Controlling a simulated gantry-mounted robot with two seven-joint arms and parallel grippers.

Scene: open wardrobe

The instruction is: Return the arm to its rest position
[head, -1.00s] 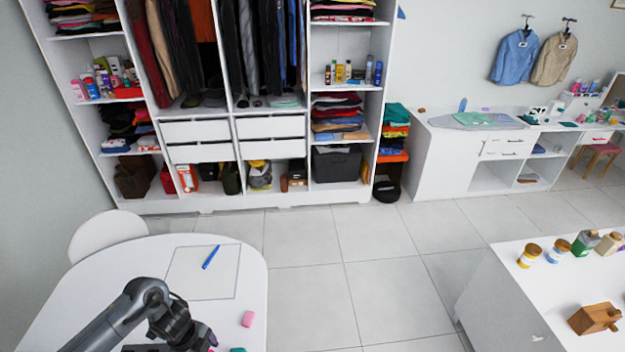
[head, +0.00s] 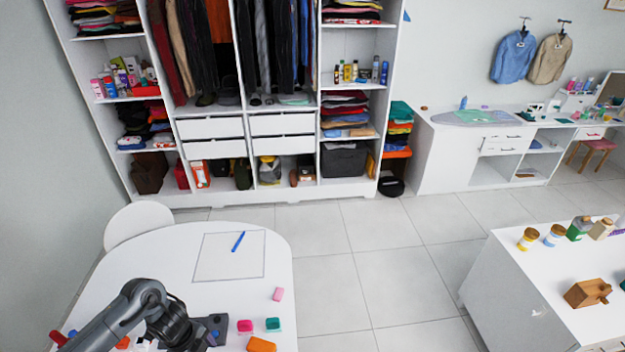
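My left arm comes in from the lower left over the white table (head: 120,270). Its dark gripper (head: 206,333) is low near the table's front part, by several small coloured blocks. Its fingers are too small and dark to tell whether they are open or shut, and I see nothing clearly held. My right arm and gripper are not in view.
On the table lie a blue pen (head: 238,241) on an outlined sheet (head: 215,268), a pink block (head: 278,294), a red block (head: 245,326), a green block (head: 273,324) and an orange block (head: 262,344). A wardrobe stands behind. Clear floor (head: 335,285) separates the table from the white counter (head: 520,285).

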